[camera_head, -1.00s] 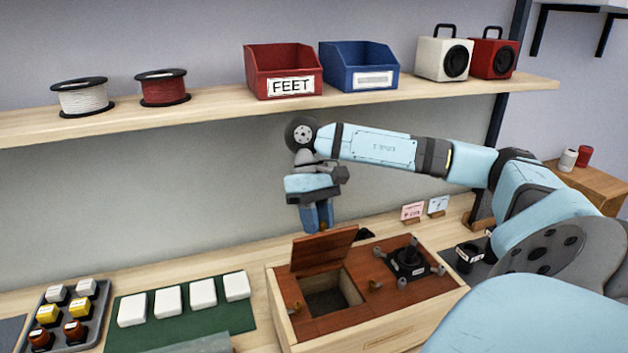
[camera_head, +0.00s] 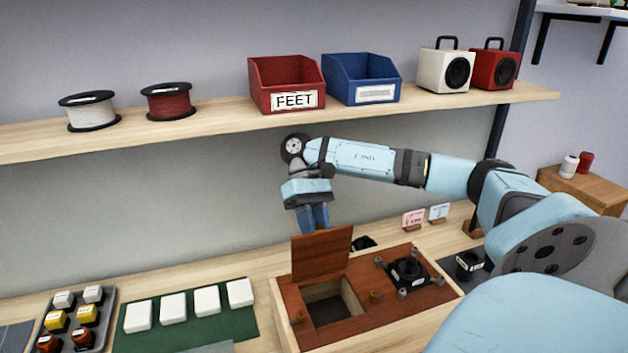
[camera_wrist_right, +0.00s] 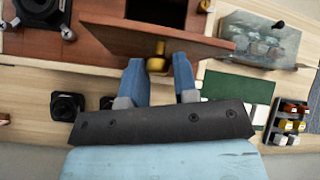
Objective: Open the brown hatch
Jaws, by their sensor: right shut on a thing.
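The brown hatch (camera_head: 322,254) stands nearly upright at the back of a square opening in the wooden box's red-brown top (camera_head: 377,313). It also shows in the right wrist view (camera_wrist_right: 150,40). My right gripper (camera_head: 313,220) is behind the hatch's upper edge, its blue fingers pointing down. In the right wrist view, its fingers (camera_wrist_right: 158,70) are on either side of the hatch's brass knob (camera_wrist_right: 157,62), shut on it. The head view hides the knob. My left gripper is in neither view.
A black part (camera_head: 407,272) with small posts around it is on the box's right side. A green mat (camera_head: 190,325) with white blocks and a tray (camera_head: 98,327) of coloured parts lie to the left. A shelf (camera_head: 220,118) with bins, spools and speakers runs above my right arm.

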